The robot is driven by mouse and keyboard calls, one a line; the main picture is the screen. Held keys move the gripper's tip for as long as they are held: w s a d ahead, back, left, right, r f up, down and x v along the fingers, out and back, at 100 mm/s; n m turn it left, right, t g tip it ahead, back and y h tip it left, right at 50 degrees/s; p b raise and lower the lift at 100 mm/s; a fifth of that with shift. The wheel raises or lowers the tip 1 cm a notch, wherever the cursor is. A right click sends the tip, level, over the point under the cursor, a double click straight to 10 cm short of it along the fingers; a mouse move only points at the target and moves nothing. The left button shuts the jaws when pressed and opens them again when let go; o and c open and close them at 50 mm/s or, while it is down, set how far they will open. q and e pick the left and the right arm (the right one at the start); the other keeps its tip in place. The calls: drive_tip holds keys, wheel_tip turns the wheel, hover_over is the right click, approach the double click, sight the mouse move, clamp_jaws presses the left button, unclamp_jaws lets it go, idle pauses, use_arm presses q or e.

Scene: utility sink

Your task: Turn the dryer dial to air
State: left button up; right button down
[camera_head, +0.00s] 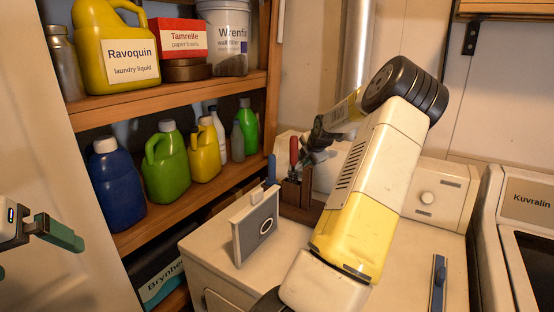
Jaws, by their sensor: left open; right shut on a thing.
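The white dryer (208,272) stands in the middle, with its control panel (456,190) along the back. A round pale dial (427,198) shows on the panel's right part, clear of both grippers. Its setting marks are too small to read. My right arm crosses in front of the panel and hides its middle. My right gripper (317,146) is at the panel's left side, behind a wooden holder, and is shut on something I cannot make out. My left gripper (40,257) is at the far left edge, open and empty, away from the dryer.
A blue tool (438,283) lies at right. Shelves (150,110) with bottles stand left; another machine (523,215) stands right.

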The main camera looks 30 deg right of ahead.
drive_tip(key=shift+a+f, duration=0.25)
drive_tip(key=shift+f, duration=0.1)
drive_tip(key=c, duration=1.5)
unclamp_jaws()
drive_tip(key=shift+c, duration=0.2)
drive_tip(key=shift+o, duration=0.7)
drive_tip(key=shift+w, duration=0.15)
drive_tip(key=shift+d+r, duration=0.1)
drive_tip(key=shift+d, duration=0.05)
drive_tip(key=v, duration=0.7)
drive_tip(key=shift+s+r, duration=0.25)
drive_tip(key=shift+r, duration=0.05)
